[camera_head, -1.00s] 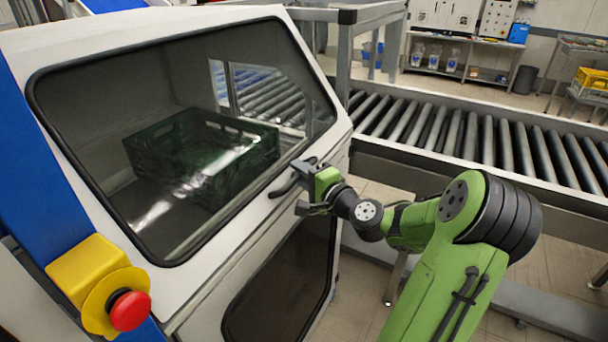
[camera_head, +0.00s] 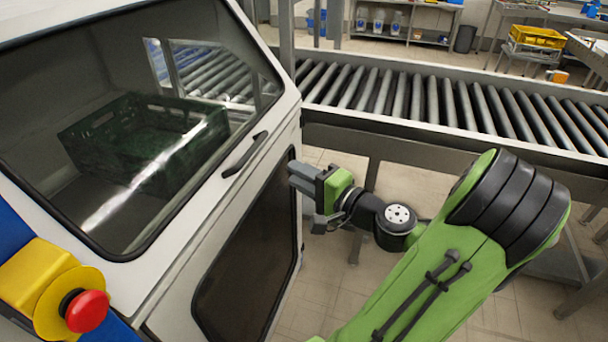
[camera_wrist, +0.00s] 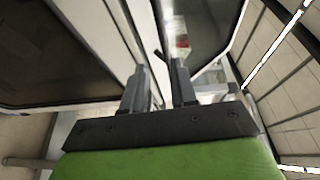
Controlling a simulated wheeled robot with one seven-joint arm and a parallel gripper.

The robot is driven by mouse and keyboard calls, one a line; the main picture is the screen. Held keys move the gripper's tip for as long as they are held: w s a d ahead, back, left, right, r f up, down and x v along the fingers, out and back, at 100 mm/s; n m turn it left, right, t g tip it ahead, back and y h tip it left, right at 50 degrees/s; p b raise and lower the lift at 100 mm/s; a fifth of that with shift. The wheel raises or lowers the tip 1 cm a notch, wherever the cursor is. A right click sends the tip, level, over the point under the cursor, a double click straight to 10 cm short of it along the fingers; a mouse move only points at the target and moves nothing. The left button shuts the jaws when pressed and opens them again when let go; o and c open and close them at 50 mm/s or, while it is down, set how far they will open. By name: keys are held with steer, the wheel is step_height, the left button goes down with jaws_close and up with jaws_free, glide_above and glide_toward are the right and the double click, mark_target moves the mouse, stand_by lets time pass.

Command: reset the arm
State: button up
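My gripper (camera_head: 298,179) is in front of the machine's lower dark panel, below and right of the black door handle (camera_head: 245,154), and apart from it. In the wrist view my gripper (camera_wrist: 158,82) shows two grey fingers with a gap between them and nothing held. My green arm reaches in from the lower right. The machine's windowed door (camera_head: 150,262) is closed as far as I can see.
A dark green crate (camera_head: 140,140) is inside the machine behind the glass. A red emergency button (camera_head: 87,311) on a yellow box is at lower left. A roller conveyor (camera_head: 440,100) runs behind the arm. Open tiled floor (camera_head: 318,290) lies right of the machine.

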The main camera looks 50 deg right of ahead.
steer(key=shift+s, duration=0.55)
steer(key=w+a+f+n+g+y+p, duration=0.1)
steer(key=w+a+f+n+g+y, duration=0.15)
steer(key=a+n+g, duration=0.55)
steer(key=w+a+f+n+g+y+p, duration=0.1)
steer(key=a+f+n+g+y+p, duration=0.2)
steer(key=a, duration=0.8)
steer(key=s+a+r+n+h+p, duration=0.1)
steer(key=s+a+r+n+h, duration=0.3)
steer(key=s+r+n, duration=0.3)
steer(key=s+a+r, duration=0.1)
steer(key=s+r, duration=0.1)
steer(key=s, duration=0.2)
steer(key=shift+a+r+g, duration=0.15)
steer(key=shift+a+g, duration=0.2)
steer(key=shift+g, duration=0.05)
steer(key=shift+w+h, duration=0.1)
steer(key=shift+h, duration=0.15)
